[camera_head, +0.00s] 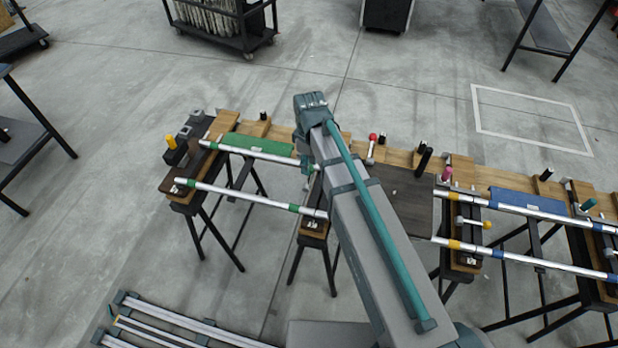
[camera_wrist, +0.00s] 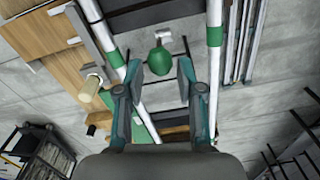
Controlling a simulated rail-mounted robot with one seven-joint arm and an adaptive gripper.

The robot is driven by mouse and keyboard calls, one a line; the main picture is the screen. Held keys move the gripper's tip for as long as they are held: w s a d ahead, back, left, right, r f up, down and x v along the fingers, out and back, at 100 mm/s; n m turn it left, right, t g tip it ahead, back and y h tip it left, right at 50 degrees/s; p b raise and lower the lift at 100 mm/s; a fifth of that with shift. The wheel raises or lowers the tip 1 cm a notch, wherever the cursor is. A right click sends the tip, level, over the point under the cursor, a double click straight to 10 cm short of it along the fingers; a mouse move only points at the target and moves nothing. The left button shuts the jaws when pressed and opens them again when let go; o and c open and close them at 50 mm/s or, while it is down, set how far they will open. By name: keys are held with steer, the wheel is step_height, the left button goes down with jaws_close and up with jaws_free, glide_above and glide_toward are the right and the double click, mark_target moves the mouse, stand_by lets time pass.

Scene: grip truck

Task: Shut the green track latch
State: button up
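The green latch knob (camera_wrist: 160,61) shows in the wrist view as a round green ball, with a grey metal piece just beyond it. My gripper (camera_wrist: 160,70) is open, one finger on each side of the knob, with gaps on both sides. I cannot tell how deep the knob lies relative to the fingertips. Two silver rails with green bands run past the fingers, a left rail (camera_wrist: 133,80) and a right rail (camera_wrist: 214,60). In the head view the green-banded rails (camera_head: 240,197) lie left of my arm, which hides the latch and most of the gripper.
A green panel (camera_head: 255,144) lies beside the far rail. A dark board (camera_head: 405,205) and a blue panel (camera_head: 525,200) lie to the right. Spare rails (camera_head: 180,325) lie at the lower left.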

mark_target(308, 184)
steer(key=shift+f+p, duration=0.95)
steer(key=shift+f, duration=3.1)
jaws_close()
